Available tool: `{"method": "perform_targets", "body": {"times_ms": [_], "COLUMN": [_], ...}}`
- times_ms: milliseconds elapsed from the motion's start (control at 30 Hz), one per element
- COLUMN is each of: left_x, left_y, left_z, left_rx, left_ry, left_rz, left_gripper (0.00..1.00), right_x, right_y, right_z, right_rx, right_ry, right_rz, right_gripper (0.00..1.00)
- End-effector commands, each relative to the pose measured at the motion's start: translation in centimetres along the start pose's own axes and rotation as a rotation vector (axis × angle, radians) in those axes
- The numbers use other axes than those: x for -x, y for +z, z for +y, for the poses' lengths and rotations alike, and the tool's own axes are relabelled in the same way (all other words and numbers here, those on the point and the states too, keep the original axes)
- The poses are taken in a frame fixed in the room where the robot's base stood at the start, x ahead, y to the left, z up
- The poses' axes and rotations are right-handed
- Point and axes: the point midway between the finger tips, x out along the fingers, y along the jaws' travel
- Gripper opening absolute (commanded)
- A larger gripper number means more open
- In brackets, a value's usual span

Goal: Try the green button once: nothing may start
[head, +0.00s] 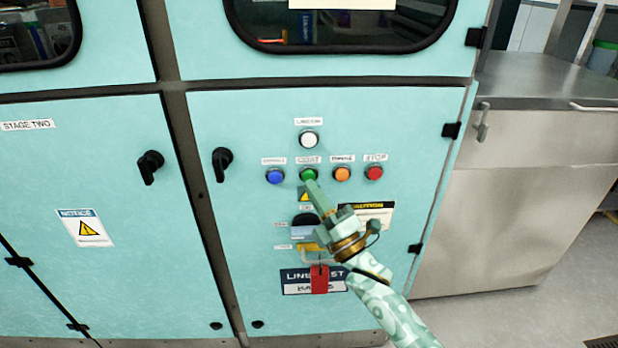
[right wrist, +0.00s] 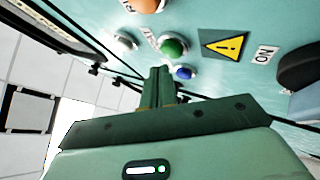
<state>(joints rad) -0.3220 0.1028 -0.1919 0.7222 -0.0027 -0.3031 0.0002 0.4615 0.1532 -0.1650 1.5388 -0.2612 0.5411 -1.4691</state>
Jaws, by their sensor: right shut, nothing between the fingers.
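The green button (head: 309,174) sits in a row on the pale teal cabinet door, between a blue button (head: 275,176) and an orange button (head: 342,174). My right gripper (head: 313,186) is shut and empty, its fingertips just below the green button in the head view. In the right wrist view the green button (right wrist: 173,47) is just beyond the shut fingertips (right wrist: 161,70); I cannot tell whether they touch it. A white lamp (head: 309,139) is above the row and does not look clearly lit. My left gripper is not in view.
A red stop button (head: 373,172) ends the row on the right. Below, behind my right gripper, are a dark switch (head: 304,225) and a red tag (head: 319,279). Black door handles (head: 222,163) stick out to the left. A steel counter (head: 540,85) stands at right.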

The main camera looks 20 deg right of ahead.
Motion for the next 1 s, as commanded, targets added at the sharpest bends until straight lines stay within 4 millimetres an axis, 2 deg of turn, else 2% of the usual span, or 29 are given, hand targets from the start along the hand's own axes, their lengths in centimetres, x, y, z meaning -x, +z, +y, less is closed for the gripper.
{"method": "perform_targets", "body": {"times_ms": [1000], "left_x": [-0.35], "left_y": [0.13], "left_z": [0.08], "left_rx": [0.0], "left_ry": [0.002], "left_rz": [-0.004], "left_gripper": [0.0], "right_x": [-0.73], "right_y": [0.54], "right_z": [-0.53], "right_rx": [0.0], "right_ry": [-0.001], "right_rz": [0.0], "right_gripper": [0.0]}}
